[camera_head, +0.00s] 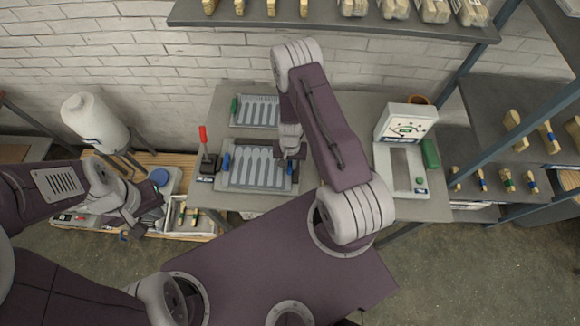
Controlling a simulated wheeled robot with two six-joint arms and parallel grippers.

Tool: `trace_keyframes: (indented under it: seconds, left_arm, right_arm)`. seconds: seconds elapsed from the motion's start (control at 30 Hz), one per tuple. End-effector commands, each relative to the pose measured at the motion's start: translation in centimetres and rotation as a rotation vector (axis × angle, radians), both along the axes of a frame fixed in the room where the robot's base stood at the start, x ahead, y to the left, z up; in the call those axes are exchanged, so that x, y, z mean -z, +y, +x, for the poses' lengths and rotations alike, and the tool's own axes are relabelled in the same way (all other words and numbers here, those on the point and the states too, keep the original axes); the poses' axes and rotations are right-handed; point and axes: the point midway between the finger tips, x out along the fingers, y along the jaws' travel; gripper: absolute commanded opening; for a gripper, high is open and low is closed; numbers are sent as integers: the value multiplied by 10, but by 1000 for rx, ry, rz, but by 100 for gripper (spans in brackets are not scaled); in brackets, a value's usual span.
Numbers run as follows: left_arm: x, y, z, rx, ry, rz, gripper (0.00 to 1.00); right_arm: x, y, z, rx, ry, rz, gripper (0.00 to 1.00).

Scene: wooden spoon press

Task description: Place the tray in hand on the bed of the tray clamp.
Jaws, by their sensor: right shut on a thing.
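A grey tray (256,168) with several spoon-shaped slots and blue end pieces is over the front left of the workbench. My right gripper (291,153) is shut on its right end. The tray lies over or on the tray clamp, whose red lever (203,135) stands upright on a dark block (205,164) at the tray's left. The tray hides most of the clamp's bed, and I cannot tell whether it touches the bed. My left gripper (139,226) is open and empty, low at the left, away from the tray.
A second slotted tray (256,112) with a green end piece lies behind. A dial press (404,138) stands at the bench's right, beside a green block (430,154). A shelf (330,26) hangs above. Bench between tray and press is partly covered by my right arm.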

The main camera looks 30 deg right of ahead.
Motion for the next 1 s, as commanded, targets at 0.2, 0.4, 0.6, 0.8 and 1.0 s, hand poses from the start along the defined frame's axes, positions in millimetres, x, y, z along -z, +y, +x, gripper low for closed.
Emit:
trace_keyframes:
  seconds: [0.2, 0.4, 0.6, 0.8, 1.0]
  left_arm:
    - [0, 0, 0, 0, -2, 0, 0]
    - [-1, 0, 0, 0, -2, 0, 0]
    - [-1, 0, 0, 0, -2, 0, 0]
    - [-16, 0, 0, 0, -1, 0, 0]
    - [-58, 0, 0, 0, -2, 0, 0]
  right_arm:
    - [0, 0, 0, 1, -2, -1, 0]
    - [0, 0, 0, 1, -2, -1, 38]
    - [-1, 0, 0, 1, -1, -1, 38]
    - [-16, 0, 0, 1, -2, -1, 38]
    - [-58, 0, 0, 2, -2, -1, 38]
